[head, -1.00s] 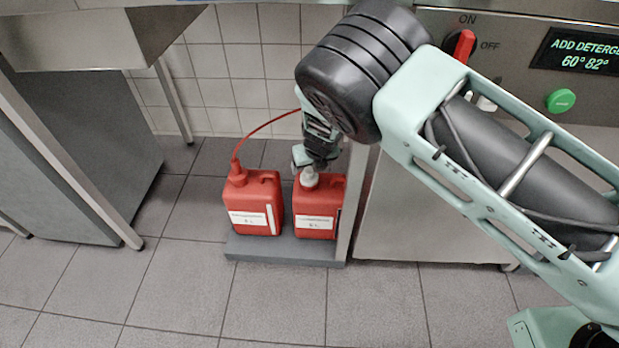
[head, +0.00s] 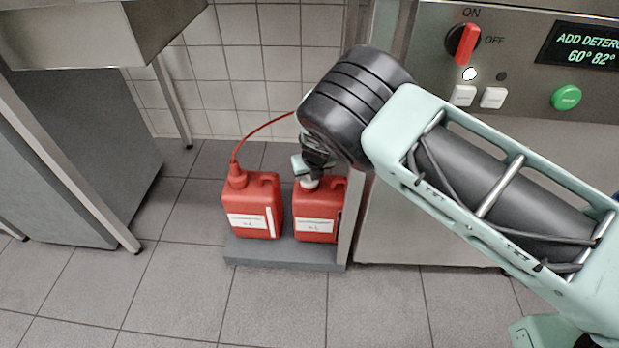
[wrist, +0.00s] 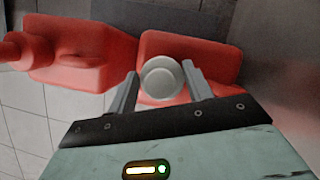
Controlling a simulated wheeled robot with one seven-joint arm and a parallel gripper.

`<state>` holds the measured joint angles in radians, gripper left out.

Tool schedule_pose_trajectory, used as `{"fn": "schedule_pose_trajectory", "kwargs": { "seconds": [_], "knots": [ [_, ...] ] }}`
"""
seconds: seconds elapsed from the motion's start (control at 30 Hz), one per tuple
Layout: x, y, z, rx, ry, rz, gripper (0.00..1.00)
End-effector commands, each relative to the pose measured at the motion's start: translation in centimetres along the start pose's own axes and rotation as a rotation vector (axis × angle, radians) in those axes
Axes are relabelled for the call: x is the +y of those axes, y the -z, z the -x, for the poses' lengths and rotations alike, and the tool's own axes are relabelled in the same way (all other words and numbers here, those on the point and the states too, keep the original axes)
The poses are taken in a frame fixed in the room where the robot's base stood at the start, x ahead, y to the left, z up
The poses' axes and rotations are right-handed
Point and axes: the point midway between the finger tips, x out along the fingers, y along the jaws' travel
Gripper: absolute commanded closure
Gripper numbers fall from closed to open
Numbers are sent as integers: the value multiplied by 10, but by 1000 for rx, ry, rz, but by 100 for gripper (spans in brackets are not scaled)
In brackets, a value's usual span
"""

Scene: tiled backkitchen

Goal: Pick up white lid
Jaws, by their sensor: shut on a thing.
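The white lid (wrist: 162,78) sits on top of the right red canister (head: 316,208), and shows as a pale round cap between my two grey fingers in the wrist view. It also shows in the head view (head: 309,184), just under my gripper (head: 311,174). My gripper (wrist: 160,84) is shut on the lid, with one finger on each side of it. The lid looks upright and at the canister's neck. My wrist partly hides the top of the canister in the head view.
A second red canister (head: 251,208) with a red cap and hose stands to the left. Both stand on a grey base (head: 285,253). A steel panel (head: 354,200) borders them on the right, beside the dishwasher (head: 430,215). Floor in front is clear.

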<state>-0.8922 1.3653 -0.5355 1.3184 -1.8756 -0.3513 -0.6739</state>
Motion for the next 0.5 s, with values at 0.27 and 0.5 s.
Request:
{"fn": "schedule_pose_trajectory", "kwargs": {
  "seconds": [0.27,0.5],
  "knots": [
    [2,-2,3,0,-1,1,71],
    [4,-12,25,-1,0,-1,71]
  ]
}}
